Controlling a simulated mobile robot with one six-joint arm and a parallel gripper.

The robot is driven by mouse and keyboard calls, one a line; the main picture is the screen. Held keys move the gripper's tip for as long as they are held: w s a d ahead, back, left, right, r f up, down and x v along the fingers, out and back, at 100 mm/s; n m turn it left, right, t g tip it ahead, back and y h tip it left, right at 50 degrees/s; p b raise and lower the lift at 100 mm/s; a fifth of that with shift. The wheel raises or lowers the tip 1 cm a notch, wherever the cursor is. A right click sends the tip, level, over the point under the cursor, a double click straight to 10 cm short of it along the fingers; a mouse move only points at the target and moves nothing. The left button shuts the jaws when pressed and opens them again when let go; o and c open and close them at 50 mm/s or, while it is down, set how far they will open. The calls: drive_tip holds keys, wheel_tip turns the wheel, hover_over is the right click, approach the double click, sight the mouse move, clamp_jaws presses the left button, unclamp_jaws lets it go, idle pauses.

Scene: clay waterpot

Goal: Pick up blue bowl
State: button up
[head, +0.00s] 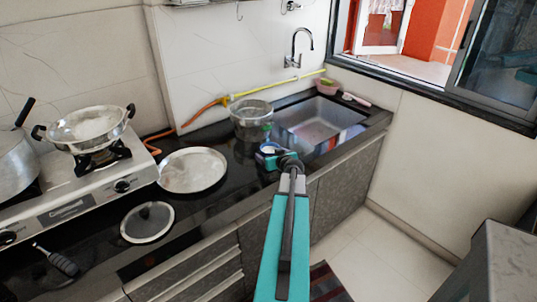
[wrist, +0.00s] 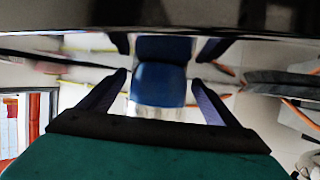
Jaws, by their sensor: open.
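The blue bowl (wrist: 158,88) shows in the wrist view between the two dark fingers of my gripper (wrist: 159,77). The fingers are spread, with a gap on each side of the bowl's visible part. In the head view my gripper (head: 270,156) is at the counter's front part, just left of the sink. A small blue patch there (head: 267,148) appears to be the bowl, partly hidden by my gripper and arm. I cannot tell whether the fingers touch it.
A metal pot (head: 251,118) stands just behind my gripper, and a sink (head: 318,122) lies to its right. A round metal tray (head: 192,170) and a lid (head: 147,222) lie to the left. A stove (head: 85,190) with pots is farther left.

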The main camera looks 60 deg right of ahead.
drive_tip(key=shift+x, duration=0.9)
drive_tip(key=c, duration=1.2)
drive_tip(key=shift+r, duration=0.2)
drive_tip(key=shift+c, duration=0.2)
drive_tip(key=shift+r+b, duration=0.3)
drive_tip(key=shift+r, duration=0.95)
drive_tip(key=s+a+r+b, duration=0.1)
drive_tip(key=s+a+b, duration=0.1)
drive_tip(key=s, duration=0.5)
drive_tip(key=s+a+r+b, duration=0.1)
drive_tip(key=s+a+b, duration=0.1)
drive_tip(key=s, duration=0.6)
drive_tip(key=shift+s+b, duration=0.25)
drive_tip(key=shift+b, duration=0.35)
